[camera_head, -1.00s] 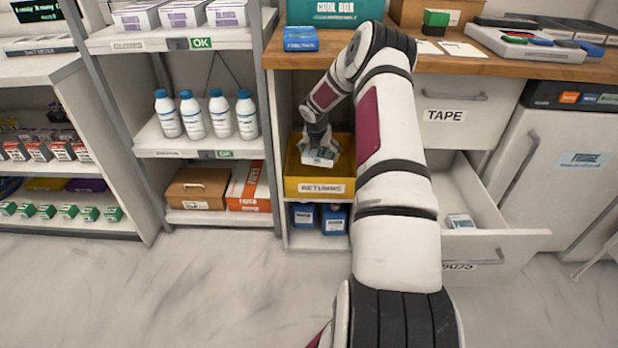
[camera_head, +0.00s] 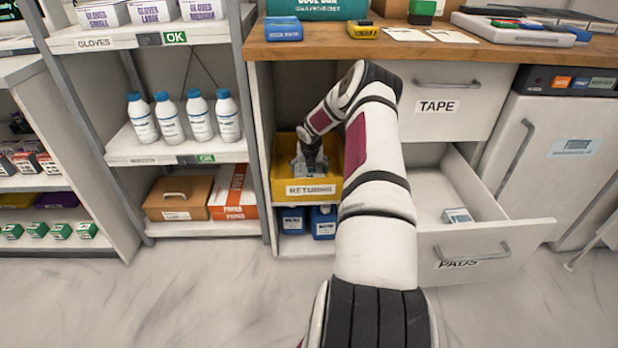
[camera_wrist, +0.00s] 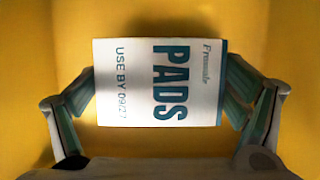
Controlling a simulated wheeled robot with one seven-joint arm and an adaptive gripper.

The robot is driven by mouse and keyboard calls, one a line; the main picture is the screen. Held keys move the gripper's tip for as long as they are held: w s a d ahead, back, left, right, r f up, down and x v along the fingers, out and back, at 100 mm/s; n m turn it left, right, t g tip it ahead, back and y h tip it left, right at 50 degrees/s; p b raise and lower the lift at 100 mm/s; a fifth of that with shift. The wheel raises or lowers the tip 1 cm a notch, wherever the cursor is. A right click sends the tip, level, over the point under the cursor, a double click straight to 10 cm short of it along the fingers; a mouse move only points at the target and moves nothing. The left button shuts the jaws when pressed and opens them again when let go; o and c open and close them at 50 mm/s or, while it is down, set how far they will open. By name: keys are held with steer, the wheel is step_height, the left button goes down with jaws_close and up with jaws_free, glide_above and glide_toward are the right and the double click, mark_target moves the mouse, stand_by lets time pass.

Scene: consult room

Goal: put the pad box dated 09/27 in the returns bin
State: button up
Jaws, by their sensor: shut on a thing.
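The pad box (camera_wrist: 150,82) is white with teal "PADS" lettering and "USE BY 09/27" on its face. My gripper (camera_wrist: 160,88) is shut on it, with a finger at each side of the box. In the head view my gripper (camera_head: 309,164) is down inside the yellow returns bin (camera_head: 311,190), which is labelled RETURNS. The box is hidden or too small to make out there. Yellow bin surface (camera_wrist: 160,18) surrounds the box in the wrist view. I cannot tell whether the box touches the bin floor.
The PADS drawer (camera_head: 475,252) stands open at the right with another small white box (camera_head: 457,215) in it. The bin sits in a cubby under the wooden counter (camera_head: 340,48), with blue boxes (camera_head: 323,222) on the shelf below. Shelves with bottles (camera_head: 199,117) stand left.

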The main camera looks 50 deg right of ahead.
steer(key=shift+f+b, duration=0.4)
steer(key=shift+f, duration=0.95)
steer(key=shift+f, duration=0.15)
steer(key=o, duration=1)
steer(key=p+v, duration=0.4)
steer(key=v, duration=0.8)
steer(key=shift+p, duration=0.3)
